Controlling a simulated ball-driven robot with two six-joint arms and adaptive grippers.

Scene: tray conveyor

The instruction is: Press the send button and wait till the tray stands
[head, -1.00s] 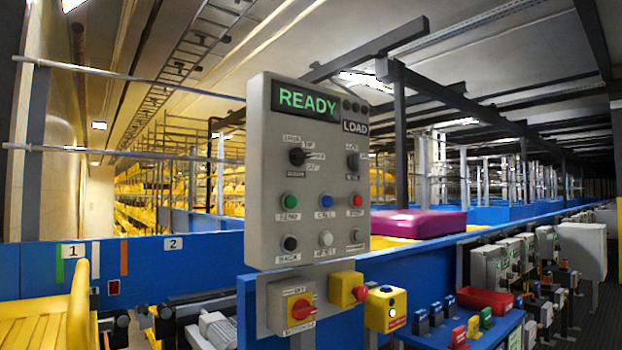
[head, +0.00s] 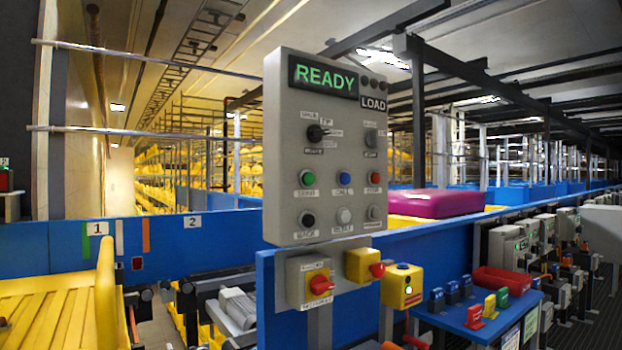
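The grey control panel (head: 290,150) stands upright in the middle of the head view. Its display (head: 324,77) reads READY in green. The green send button (head: 306,178) is at the left of the upper button row, with a blue button (head: 344,179) and a red button (head: 375,178) beside it. A yellow slatted tray (head: 50,315) shows at the lower left, cut by the picture edge. A yellow tray (head: 440,225) with a magenta item (head: 435,203) on it sits behind the panel to the right. Neither of my grippers is in view.
A red rotary switch (head: 318,283) and yellow boxes (head: 402,286) are below the panel. A blue shelf (head: 478,325) with a red bin (head: 500,281) and several coloured blocks stands at the lower right. A blue wall (head: 185,245) marked 1 and 2 runs along the left.

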